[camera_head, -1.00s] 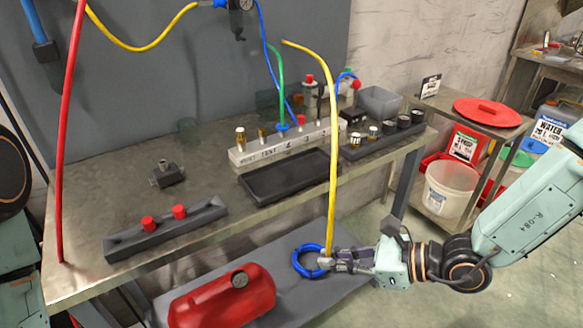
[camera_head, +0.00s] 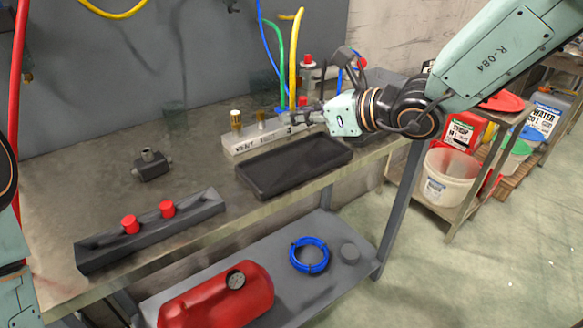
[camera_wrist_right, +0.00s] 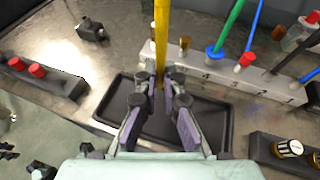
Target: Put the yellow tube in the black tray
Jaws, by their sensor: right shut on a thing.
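The yellow tube (camera_head: 296,55) stands roughly upright in the head view, its top bending to the left. My right gripper (camera_head: 291,117) is shut on its lower part, behind the black tray and in front of the labelled block. In the right wrist view, the yellow tube (camera_wrist_right: 161,40) runs up from between the fingers of my right gripper (camera_wrist_right: 160,86). The black tray (camera_head: 290,172) lies empty on the bench; in the wrist view the tray (camera_wrist_right: 214,125) shows beneath and around the fingers. My left gripper is out of view.
The labelled block (camera_head: 240,143) with fittings and the green (camera_head: 281,70) and blue tubes stands behind the tray. A dark holder with red caps (camera_head: 150,230) and a small fitting (camera_head: 151,165) are left. A blue coil (camera_head: 309,255) and red tank (camera_head: 218,298) sit on the lower shelf.

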